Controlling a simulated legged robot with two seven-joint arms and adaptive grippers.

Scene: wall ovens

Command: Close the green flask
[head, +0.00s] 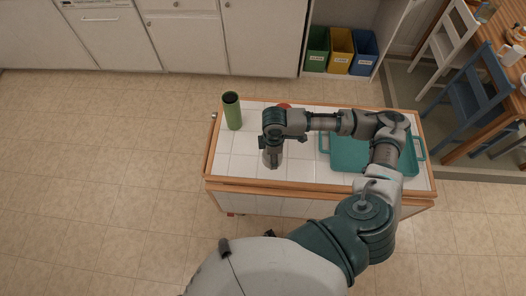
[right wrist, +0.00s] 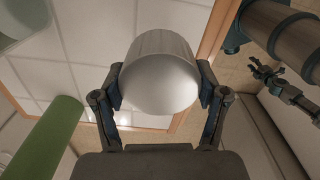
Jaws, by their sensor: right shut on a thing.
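The green flask (head: 233,113) stands upright at the left end of the tiled island top, its dark mouth open upward. Its green side also shows at the lower left of the right wrist view (right wrist: 45,143). My right gripper (head: 272,160) is over the island, to the right of the flask and apart from it. In the right wrist view it is shut on a pale grey, rounded cap (right wrist: 160,75), held between both fingers. A dark gripper, apparently my left (right wrist: 270,76), shows small at the right of that view; its finger state is unclear.
A teal tray (head: 345,158) lies on the right of the island top (head: 225,165), partly behind my right arm. A small red thing (head: 284,106) shows at the back edge. Bins (head: 340,50), a blue chair (head: 470,85) and a table stand beyond. Floor at left is clear.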

